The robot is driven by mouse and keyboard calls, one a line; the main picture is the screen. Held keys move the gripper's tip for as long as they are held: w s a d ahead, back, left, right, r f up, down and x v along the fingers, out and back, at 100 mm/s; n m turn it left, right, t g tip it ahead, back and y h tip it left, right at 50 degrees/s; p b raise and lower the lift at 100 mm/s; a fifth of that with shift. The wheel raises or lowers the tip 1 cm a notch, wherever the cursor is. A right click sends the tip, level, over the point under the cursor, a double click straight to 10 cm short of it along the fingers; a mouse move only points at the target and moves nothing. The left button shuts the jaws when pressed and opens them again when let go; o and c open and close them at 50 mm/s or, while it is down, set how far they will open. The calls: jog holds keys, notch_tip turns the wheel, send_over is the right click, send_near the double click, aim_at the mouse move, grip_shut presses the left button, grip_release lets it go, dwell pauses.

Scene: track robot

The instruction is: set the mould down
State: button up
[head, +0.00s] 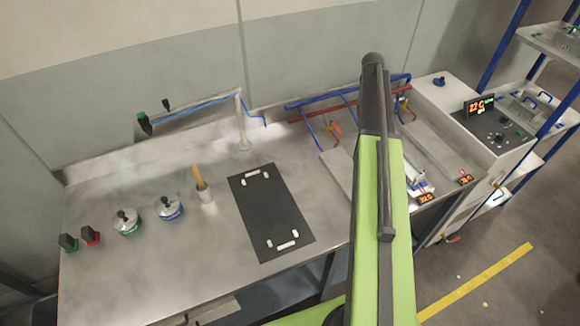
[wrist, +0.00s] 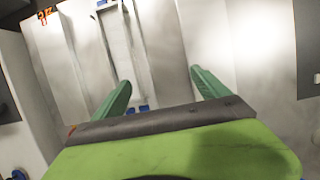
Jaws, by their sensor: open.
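My gripper (wrist: 163,85) is open, with its two green fingers well apart and nothing held between them. In the wrist view, a long pale metal piece with blue ends, which looks like the mould (wrist: 120,45), lies below and beyond the fingers, towards the left one. My gripper's fingers are hidden behind my arm in the head view. I cannot tell whether a finger touches the mould.
A black mat (head: 272,212) with white marks lies bare on the steel bench (head: 125,270). Pipes run behind the troughs. A control box (head: 490,128) and shelving stand right.

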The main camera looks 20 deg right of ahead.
jog(key=s+a+t, duration=0.1)
jog(key=s+a, duration=0.3)
jog(key=a, duration=1.6)
jog(key=s+a+f+t, duration=0.1)
jog(key=s+a, duration=0.3)
jog(key=a, duration=1.6)
jog(key=shift+s+a+m+t+y, duration=0.2)
jog(key=shift+s+m+t+y, duration=0.2)
jog(key=shift+t, duration=0.4)
jog(key=shift+f, duration=0.15)
jog(key=shift+f+b, duration=2.15)
jog(key=shift+b, duration=0.1)
